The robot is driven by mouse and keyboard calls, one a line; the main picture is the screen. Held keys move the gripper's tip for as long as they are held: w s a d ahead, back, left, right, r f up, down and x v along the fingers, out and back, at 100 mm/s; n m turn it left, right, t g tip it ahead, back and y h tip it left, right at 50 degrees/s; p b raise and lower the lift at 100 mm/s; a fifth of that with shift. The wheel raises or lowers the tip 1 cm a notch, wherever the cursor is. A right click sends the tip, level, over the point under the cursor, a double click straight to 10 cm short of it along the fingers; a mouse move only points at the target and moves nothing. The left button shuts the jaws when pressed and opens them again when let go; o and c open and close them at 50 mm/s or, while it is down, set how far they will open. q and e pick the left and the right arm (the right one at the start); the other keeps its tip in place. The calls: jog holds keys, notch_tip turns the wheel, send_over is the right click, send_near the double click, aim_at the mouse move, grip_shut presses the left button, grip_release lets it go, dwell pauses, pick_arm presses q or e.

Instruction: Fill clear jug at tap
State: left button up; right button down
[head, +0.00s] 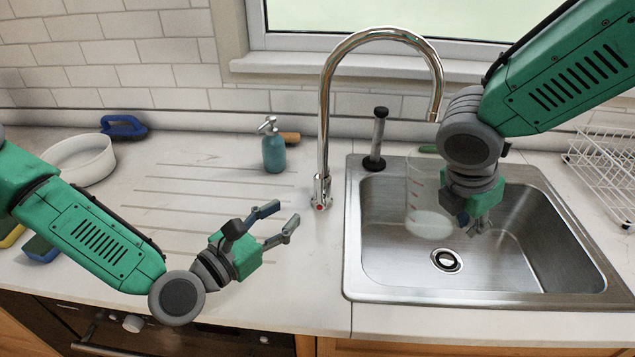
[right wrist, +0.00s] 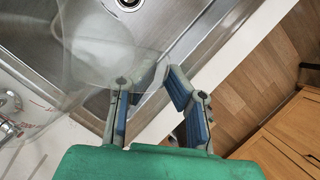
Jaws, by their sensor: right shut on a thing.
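The clear jug (head: 418,208) with red markings is over the left part of the steel sink (head: 352,255), below the tap's spout; its bottom looks whitish, and I cannot tell whether it holds water. My right gripper (head: 478,222) is shut on the jug's right side. In the right wrist view the jug (right wrist: 95,55) fills the left side, and the right gripper (right wrist: 160,100) is at its edge. The chrome tap (head: 325,125) arches over the sink's left edge; no stream shows. My left gripper (head: 280,222) is open and empty over the counter, left of the tap.
A teal spray bottle (head: 273,152) stands left of the tap. A black-topped cylinder (head: 377,140) stands at the sink's back left corner. A white dish rack (head: 605,165) is at right. A white bowl (head: 80,160) and blue brush (head: 124,127) are at far left. The counter's middle is clear.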

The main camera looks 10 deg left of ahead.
aim_at(321, 186)
pick_arm(q)
jog(key=shift+n, duration=0.4)
jog(key=x, duration=1.1)
jog(key=shift+w+a, duration=0.2)
jog(key=shift+w, duration=0.2)
jog(key=shift+w+d, duration=0.25)
jog(key=shift+d, duration=0.35)
jog(key=shift+a, duration=0.5)
grip_shut()
